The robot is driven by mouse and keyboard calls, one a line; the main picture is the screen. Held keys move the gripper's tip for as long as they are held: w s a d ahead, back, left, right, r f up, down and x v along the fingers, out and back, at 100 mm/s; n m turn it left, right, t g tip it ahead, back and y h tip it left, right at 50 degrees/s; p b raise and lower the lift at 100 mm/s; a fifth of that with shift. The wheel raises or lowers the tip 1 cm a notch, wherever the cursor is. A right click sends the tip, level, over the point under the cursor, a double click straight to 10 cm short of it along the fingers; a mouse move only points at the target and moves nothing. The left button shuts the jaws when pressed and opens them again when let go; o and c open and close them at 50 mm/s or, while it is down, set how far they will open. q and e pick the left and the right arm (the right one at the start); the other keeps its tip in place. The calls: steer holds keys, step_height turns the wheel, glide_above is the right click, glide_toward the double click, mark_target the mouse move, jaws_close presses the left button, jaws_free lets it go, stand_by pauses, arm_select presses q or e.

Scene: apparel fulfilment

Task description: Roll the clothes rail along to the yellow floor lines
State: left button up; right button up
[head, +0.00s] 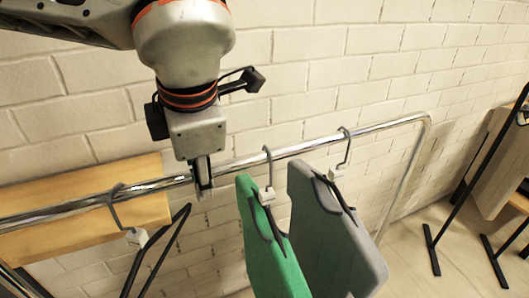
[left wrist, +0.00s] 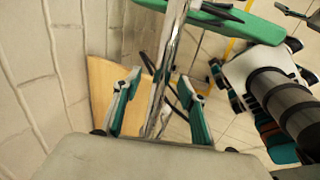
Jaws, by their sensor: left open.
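The chrome top bar of the clothes rail (head: 300,147) runs across the head view, from the lower left to a bent end at the right. A green garment (head: 268,240) and a grey garment (head: 330,235) hang from it on hooks. My left gripper (head: 203,185) is open at the bar, left of the green garment. In the left wrist view, the bar (left wrist: 168,60) passes between the two spread fingers of my left gripper (left wrist: 160,105). Whether a finger touches it is unclear. A yellow floor stripe (left wrist: 232,46) partly shows beyond.
A pale brick wall (head: 300,50) stands close behind the rail. A wooden panel (head: 90,205) sits behind the bar at the left. An empty dark hanger (head: 150,255) hangs near it. Black-legged stands (head: 435,245) are on the floor at the right.

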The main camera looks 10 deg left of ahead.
mark_target(153, 182)
steer(key=shift+r, duration=0.1)
arm_select(q)
jaws_close()
arm_select(e)
steer(key=shift+w+r, duration=0.15)
steer(key=shift+r, duration=0.05)
arm_select(q)
steer(key=shift+s+a, duration=0.1)
steer(key=shift+s+a, duration=0.25)
steer(key=shift+a, duration=0.2)
steer(key=shift+s+a, duration=1.15)
steer(key=shift+a, duration=0.3)
steer(key=shift+s+a, duration=0.7)
steer(key=shift+a, duration=0.2)
arm_select(e)
steer(key=shift+r, duration=0.1)
